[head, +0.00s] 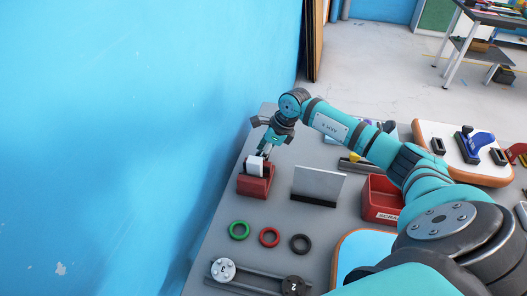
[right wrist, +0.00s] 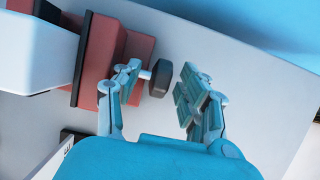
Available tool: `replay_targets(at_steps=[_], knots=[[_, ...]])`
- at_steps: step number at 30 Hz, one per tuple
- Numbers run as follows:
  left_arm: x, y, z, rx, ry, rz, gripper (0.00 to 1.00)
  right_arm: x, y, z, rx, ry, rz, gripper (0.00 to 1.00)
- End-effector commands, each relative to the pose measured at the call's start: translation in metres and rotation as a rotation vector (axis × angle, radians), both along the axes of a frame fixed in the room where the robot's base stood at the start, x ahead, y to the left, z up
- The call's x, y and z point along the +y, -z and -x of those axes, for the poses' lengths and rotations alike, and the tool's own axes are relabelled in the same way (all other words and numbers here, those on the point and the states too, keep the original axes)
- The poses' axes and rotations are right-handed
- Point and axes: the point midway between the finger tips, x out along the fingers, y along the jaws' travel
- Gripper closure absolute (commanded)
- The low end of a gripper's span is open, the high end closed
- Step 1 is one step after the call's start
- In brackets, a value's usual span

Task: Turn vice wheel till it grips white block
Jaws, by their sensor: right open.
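The red vice (head: 254,186) stands on the grey table near the blue wall, with the white block (head: 254,166) in its jaws. The right wrist view shows the vice (right wrist: 104,50) and part of the white block (right wrist: 38,50) close up. The dark vice wheel (right wrist: 160,77) sticks out on a short pale shaft. My right gripper (right wrist: 160,92) is open, with the wheel showing between its two fingertips. One fingertip overlaps the shaft; I cannot tell whether it touches. In the head view my right gripper (head: 267,150) is just behind the block. My left gripper is not in view.
A metal plate on a dark base (head: 318,186) stands right of the vice. A red scrap bin (head: 382,199) is farther right. Green (head: 239,230), red (head: 269,237) and black (head: 300,244) rings lie in front. The blue wall (head: 160,120) is close on the left.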

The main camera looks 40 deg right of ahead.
Motion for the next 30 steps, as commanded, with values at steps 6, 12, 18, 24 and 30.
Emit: replay_targets(at_steps=[6, 12, 18, 24, 30], knots=[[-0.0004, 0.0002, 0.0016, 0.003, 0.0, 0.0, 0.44, 0.0001, -0.0002, 0.0001, 0.0, 0.0, 0.0, 0.75], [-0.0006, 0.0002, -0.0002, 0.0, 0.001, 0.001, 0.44, 0.0002, -0.0005, 0.0, -0.001, 0.0, -0.001, 1.0], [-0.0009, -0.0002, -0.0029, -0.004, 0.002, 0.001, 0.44, 0.0001, -0.001, -0.0003, 0.001, -0.001, 0.002, 1.0], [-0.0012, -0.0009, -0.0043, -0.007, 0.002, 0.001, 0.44, 0.0014, -0.0026, -0.0023, 0.034, -0.001, 0.032, 1.0], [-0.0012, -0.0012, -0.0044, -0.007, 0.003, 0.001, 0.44, 0.0034, -0.0038, -0.0053, 0.123, -0.001, 0.109, 1.0]])
